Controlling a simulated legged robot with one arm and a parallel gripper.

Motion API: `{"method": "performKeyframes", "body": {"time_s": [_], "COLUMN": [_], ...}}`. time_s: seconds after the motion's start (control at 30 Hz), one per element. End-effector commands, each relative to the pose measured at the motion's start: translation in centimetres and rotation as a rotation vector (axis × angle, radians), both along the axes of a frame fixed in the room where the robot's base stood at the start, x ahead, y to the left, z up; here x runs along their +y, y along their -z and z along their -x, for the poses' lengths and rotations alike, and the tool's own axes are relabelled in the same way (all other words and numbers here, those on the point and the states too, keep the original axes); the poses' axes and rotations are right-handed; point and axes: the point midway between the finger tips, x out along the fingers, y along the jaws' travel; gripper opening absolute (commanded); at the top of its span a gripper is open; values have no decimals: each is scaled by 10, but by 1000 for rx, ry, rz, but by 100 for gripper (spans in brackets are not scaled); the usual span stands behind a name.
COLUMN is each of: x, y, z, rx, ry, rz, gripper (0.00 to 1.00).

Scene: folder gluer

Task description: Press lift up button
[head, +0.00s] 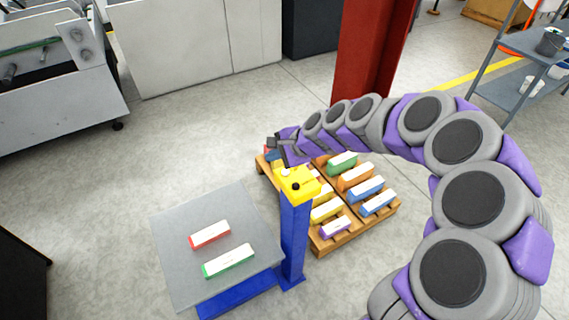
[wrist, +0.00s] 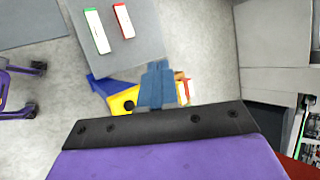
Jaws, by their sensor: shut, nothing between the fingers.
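A yellow control box (head: 302,189) tops a blue post (head: 292,240) beside a grey lift table (head: 215,250). A white button (head: 286,172) and a black button (head: 296,186) show on its top. I cannot read which one is lift up. My gripper (head: 272,146) is just beyond the box in the head view. In the wrist view my shut, empty fingers (wrist: 157,72) overlap the yellow box (wrist: 120,102), with the black button (wrist: 129,106) left of them. The white button is not visible there. I cannot tell any contact.
A red-topped box (head: 209,234) and a green box (head: 229,260) lie on the lift table. A wooden pallet (head: 345,240) with several coloured boxes stands right behind the post. A red column (head: 372,60) rises behind. Floor left of the pallet is clear.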

Motion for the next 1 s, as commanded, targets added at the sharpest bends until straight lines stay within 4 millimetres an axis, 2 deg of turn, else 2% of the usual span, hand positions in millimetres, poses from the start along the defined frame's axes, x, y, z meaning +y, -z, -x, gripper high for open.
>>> {"method": "performKeyframes", "body": {"time_s": [0.03,0.1,0.2,0.3,0.47,0.77,1.0], "x": [2,1,-5,-13,-22,-31,-26], "y": [4,18,37,51,66,67,73], "z": [-20,-45,-73,-92,-104,-106,-106], "rx": [30,66,105,127,148,149,148], "ry": [77,191,333,441,520,533,530], "rz": [-29,-64,-99,-122,-134,-144,-139], "gripper": [0,0,0,0,0,0,0]}}
